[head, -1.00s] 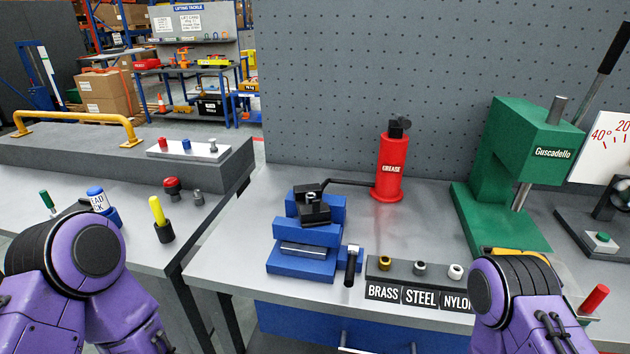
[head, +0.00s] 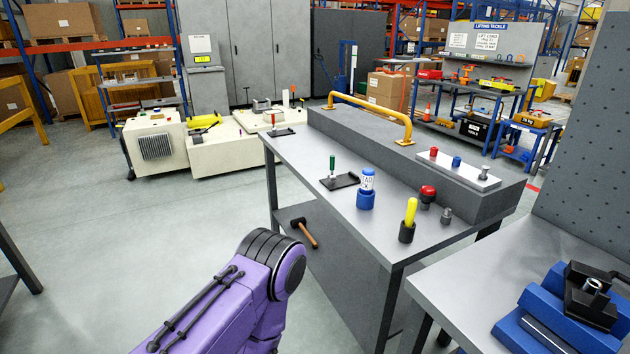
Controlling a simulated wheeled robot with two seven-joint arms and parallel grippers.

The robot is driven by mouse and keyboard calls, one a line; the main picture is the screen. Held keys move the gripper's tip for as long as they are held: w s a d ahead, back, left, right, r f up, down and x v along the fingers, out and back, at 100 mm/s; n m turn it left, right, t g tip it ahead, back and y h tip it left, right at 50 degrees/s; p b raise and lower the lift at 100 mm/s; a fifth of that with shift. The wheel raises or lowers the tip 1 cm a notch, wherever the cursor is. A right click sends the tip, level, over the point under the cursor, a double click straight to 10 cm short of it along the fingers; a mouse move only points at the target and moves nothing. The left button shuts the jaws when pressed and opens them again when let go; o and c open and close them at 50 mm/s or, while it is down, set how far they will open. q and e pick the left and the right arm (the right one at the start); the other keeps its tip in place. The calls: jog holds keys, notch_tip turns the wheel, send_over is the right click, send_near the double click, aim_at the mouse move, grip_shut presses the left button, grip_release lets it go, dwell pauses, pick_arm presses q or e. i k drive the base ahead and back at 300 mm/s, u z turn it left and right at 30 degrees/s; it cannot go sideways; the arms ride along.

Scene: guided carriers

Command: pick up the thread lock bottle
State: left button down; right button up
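The thread lock bottle (head: 367,178) is a small bottle with a blue cap and a white label, of which only part of the lettering reads. It stands upright in a blue holder (head: 366,199) on the grey bench (head: 330,205). One purple link of my arm shows at the bottom, left of and nearer than the bench. Neither gripper shows in the head view.
Beside the bottle are a green-handled tool (head: 332,168) on a black tray (head: 340,182), a yellow-handled tool (head: 410,212) in a black cup and a red knob (head: 427,193). A mallet (head: 304,232) lies on the lower shelf. Open floor lies left.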

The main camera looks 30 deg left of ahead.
aim_at(368, 175)
jog(key=u, duration=2.1)
jog(key=i, duration=1.1)
